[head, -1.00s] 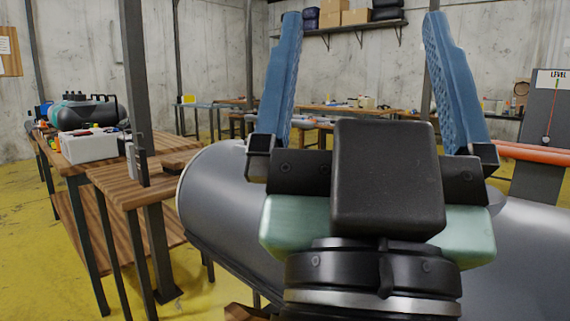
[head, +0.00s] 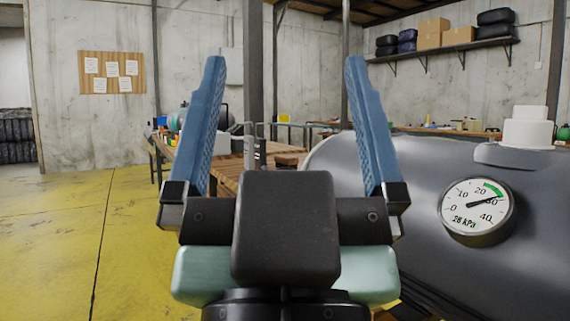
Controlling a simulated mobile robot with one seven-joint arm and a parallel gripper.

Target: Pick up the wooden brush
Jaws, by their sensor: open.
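My gripper (head: 285,62) is open and empty, with its two blue ridged fingers pointing up and away from me in the middle of the head view. Between the fingers, farther off, a wooden table (head: 228,180) shows. A small brown object (head: 288,160) lies on it near a dark post; it may be the wooden brush, but it is too small and partly hidden to be sure. My gripper is well apart from it.
A grey inflatable boat tube (head: 420,190) with a round pressure gauge (head: 477,207) fills the right side. A dark upright post (head: 253,80) stands at the table. Yellow floor (head: 60,240) at left is clear.

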